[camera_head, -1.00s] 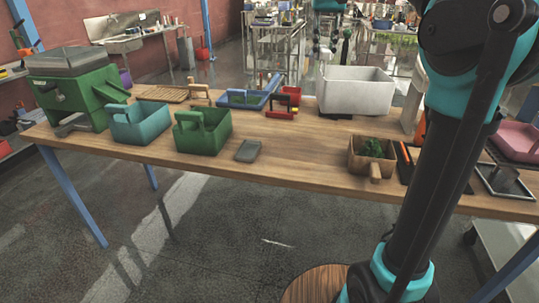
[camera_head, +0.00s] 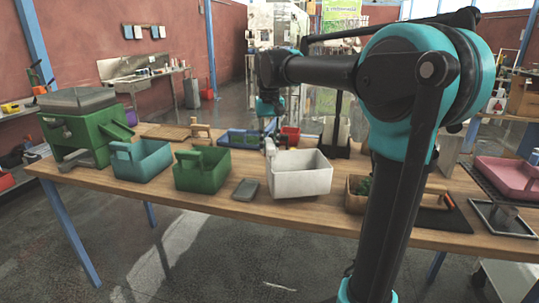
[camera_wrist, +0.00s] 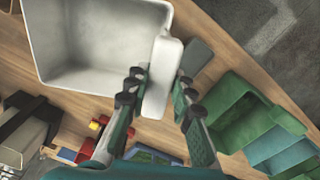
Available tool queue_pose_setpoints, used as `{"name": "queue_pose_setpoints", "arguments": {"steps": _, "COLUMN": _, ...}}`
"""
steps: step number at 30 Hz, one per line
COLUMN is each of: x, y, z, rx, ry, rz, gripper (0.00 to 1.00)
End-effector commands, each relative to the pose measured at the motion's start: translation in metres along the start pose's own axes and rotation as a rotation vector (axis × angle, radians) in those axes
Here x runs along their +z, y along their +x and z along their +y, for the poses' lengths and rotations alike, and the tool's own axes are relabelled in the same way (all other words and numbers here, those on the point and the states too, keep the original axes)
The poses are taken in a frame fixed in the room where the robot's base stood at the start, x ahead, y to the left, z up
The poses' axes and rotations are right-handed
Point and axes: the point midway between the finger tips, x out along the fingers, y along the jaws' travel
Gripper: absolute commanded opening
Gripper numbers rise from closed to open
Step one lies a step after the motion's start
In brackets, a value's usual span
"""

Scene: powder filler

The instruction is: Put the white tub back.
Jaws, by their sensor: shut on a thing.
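The white tub (camera_head: 302,180) is at the front middle of the table, upright, between the grey pad and the wooden box. Whether its base touches the table I cannot tell. My gripper (camera_head: 271,145) is at the tub's left side, partly hidden by my arm and small in the head view. In the wrist view, the two fingers of my gripper (camera_wrist: 160,80) stand on either side of the white handle on the tub (camera_wrist: 95,45) and are shut on it. The inside of the tub looks empty.
A grey pad (camera_head: 246,190) lies left of the tub, with a green bin (camera_head: 202,172) and a teal bin (camera_head: 141,160) beyond. A wooden box (camera_head: 355,200) with green contents is close on the right. A black stand (camera_head: 338,125) and blue tray (camera_head: 238,138) are behind.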

Motion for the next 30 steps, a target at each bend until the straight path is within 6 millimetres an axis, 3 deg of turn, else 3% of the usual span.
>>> {"name": "queue_pose_setpoints", "arguments": {"steps": 9, "x": 0.000, "y": 0.035, "z": 0.000, "rx": 0.000, "ry": 0.000, "rz": 0.000, "gripper": 0.00}}
{"name": "queue_pose_setpoints", "arguments": {"steps": 19, "x": 0.000, "y": 0.038, "z": 0.000, "rx": 0.000, "ry": 0.000, "rz": 0.000, "gripper": 0.00}}
{"name": "queue_pose_setpoints", "arguments": {"steps": 20, "x": 0.000, "y": 0.038, "z": 0.000, "rx": 0.000, "ry": 0.000, "rz": 0.000, "gripper": 0.25}}
{"name": "queue_pose_setpoints", "arguments": {"steps": 24, "x": 0.000, "y": 0.038, "z": 0.000, "rx": 0.000, "ry": 0.000, "rz": 0.000, "gripper": 0.43}}
{"name": "queue_pose_setpoints", "arguments": {"steps": 30, "x": 0.000, "y": 0.038, "z": 0.000, "rx": 0.000, "ry": 0.000, "rz": 0.000, "gripper": 0.44}}
